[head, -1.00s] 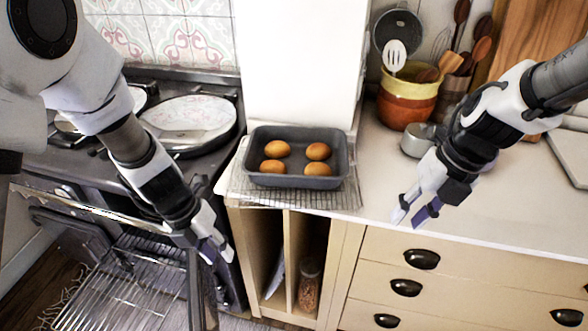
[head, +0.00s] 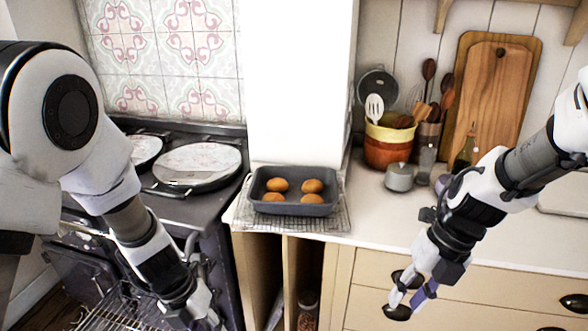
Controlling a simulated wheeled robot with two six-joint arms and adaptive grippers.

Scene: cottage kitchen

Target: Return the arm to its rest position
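My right gripper (head: 408,300) hangs in front of the drawer fronts at the right, below the counter edge. Its two fingers are apart and nothing shows between them. My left gripper (head: 207,318) is at the bottom edge, in front of the stove and left of the cabinet. Its fingertips are cut off by the frame, so its opening cannot be made out.
The stove (head: 165,206) stands at the left with its oven door open and an oven rack (head: 120,315) showing. A utensil crock (head: 386,154), a small grey pot (head: 399,177) and cutting boards (head: 485,85) stand at the back right. The counter (head: 377,215) right of the tin is clear.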

